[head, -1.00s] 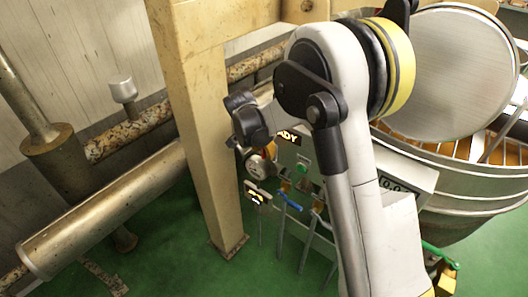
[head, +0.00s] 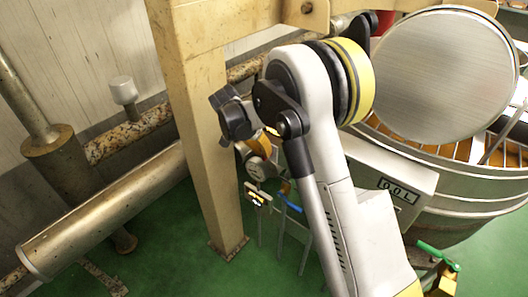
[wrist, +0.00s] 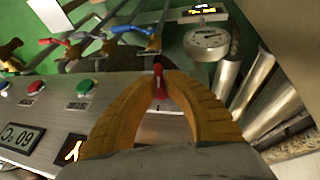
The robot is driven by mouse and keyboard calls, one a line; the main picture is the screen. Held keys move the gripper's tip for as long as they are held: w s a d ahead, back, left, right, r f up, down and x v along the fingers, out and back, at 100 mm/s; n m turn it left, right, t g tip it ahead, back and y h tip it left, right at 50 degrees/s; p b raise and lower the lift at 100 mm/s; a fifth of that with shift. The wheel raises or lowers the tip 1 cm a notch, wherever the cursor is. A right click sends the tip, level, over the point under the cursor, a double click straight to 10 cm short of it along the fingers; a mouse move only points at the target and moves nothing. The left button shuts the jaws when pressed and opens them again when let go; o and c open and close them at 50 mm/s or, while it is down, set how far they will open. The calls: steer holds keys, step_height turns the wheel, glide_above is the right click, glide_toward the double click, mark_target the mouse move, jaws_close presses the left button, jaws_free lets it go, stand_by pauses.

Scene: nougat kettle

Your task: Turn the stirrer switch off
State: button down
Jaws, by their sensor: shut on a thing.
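In the wrist view my gripper (wrist: 160,90) has its two orange fingers closed around a small red-tipped switch lever (wrist: 158,80) on the grey control panel (wrist: 60,120). The lever stands at the panel's far edge between the fingertips; its base is partly hidden by them. I cannot read a label for it. In the head view my arm covers most of the panel and the fingers are hardly visible.
A red button (wrist: 35,86) and a green button (wrist: 85,88) sit beside a digital readout (wrist: 20,137). The round kettle (head: 450,190) stands right; a beige post (head: 200,130) stands left.

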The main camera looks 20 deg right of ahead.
steer(key=shift+w+a+f+n+g+h+b, duration=0.1)
steer(key=shift+n+g+h+b, duration=0.15)
steer(key=shift+g+h, duration=0.55)
steer(key=shift+w+a+f+n+g+h+b, duration=0.1)
steer(key=shift+n+g+h+b, duration=0.1)
steer(key=shift+g+h, duration=0.55)
steer(key=shift+g, duration=0.25)
steer(key=c, duration=1.5)
jaws_free()
steer(key=shift+r, duration=0.1)
step_height(320, 180, up, 10)
steer(key=shift+f, duration=0.1)
